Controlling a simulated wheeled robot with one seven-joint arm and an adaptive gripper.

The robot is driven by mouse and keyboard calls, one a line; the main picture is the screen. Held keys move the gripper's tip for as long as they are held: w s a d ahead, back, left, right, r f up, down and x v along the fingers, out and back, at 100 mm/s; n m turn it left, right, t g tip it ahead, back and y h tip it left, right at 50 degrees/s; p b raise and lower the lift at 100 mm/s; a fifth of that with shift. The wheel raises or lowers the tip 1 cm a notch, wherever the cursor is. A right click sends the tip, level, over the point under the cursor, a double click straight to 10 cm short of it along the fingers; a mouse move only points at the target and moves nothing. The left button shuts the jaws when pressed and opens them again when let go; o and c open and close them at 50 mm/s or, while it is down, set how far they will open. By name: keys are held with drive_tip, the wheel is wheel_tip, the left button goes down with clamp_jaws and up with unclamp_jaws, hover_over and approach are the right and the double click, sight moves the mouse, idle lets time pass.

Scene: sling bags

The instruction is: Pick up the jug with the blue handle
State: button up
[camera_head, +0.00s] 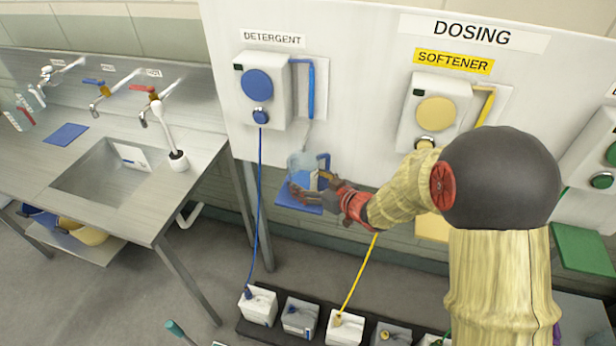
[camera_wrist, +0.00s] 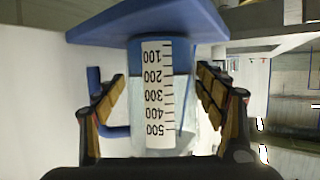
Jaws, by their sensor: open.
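The clear jug (camera_head: 299,162) with the blue handle (camera_head: 325,164) stands on a blue shelf (camera_head: 291,198) below the detergent dispenser. In the wrist view the jug (camera_wrist: 182,95) appears upside down, with a white scale label marked 100 to 500 facing me. Its blue handle (camera_wrist: 95,108) is at the left there, partly behind a finger. My gripper (camera_head: 312,186) is at the jug, and in the wrist view its open fingers (camera_wrist: 157,88) stand on either side of the jug body. A gap shows on the left; contact on the right is unclear.
The detergent dispenser (camera_head: 262,88) is above, with a blue spout pipe (camera_head: 311,90). A yellow softener dispenser (camera_head: 434,110) is to its right. A blue hose (camera_head: 260,200) hangs left of the shelf. A steel sink counter (camera_head: 100,150) stands left.

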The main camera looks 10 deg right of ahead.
drive_tip(key=b+x, duration=0.1)
drive_tip(key=x, duration=0.4)
drive_tip(key=shift+f, duration=0.1)
drive_tip(key=shift+w+a+f, duration=0.1)
drive_tip(key=shift+w+a, duration=0.15)
drive_tip(key=shift+w, duration=0.1)
drive_tip(key=c, duration=0.3)
drive_tip(key=c, duration=1.2)
